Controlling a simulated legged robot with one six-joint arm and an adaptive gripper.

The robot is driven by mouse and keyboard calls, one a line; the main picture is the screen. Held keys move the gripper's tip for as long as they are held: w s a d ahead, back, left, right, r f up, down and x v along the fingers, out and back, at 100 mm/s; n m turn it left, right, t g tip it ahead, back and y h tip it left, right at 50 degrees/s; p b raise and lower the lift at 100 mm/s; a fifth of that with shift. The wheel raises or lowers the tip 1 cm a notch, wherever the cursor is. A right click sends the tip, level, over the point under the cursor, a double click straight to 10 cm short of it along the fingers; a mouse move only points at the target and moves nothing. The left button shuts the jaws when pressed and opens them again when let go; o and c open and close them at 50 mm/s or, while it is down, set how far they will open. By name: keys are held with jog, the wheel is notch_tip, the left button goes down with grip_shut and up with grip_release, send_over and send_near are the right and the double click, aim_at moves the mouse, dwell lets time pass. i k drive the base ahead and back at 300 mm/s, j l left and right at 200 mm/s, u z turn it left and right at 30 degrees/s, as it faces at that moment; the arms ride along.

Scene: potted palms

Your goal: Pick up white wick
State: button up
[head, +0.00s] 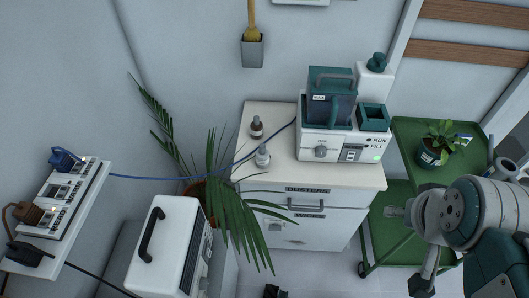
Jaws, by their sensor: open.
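I cannot make out a thing that is clearly a white wick. Two small dropper bottles stand on the white cabinet (345,176): a dark one (257,128) near its back left and a pale one (263,156) in front of it. My gripper (406,248) is at the lower right, with its fingers apart and nothing seen between them. It appears in front of the green cart, right of the cabinet and apart from the bottles. The picture's lower right edge cuts off part of my arm.
A white-and-teal machine (318,150) stands on the cabinet. A small potted plant (428,158) sits on the green cart (410,130). Palm fronds (240,225) hang before the cabinet's left side. A blue cable (150,178) runs from the left shelf. A white case (172,250) stands lower left.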

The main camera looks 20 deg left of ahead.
aim_at(262, 157)
jog(key=i+l+u, duration=0.1)
jog(key=u, duration=0.3)
jog(key=i+l+u, duration=0.1)
jog(key=l+u, duration=0.15)
jog(key=u, duration=0.15)
jog(key=l+u, duration=0.2)
jog(key=u, duration=0.15)
jog(key=i+l+u, duration=0.1)
jog(key=l+u, duration=0.15)
jog(key=u, duration=0.15)
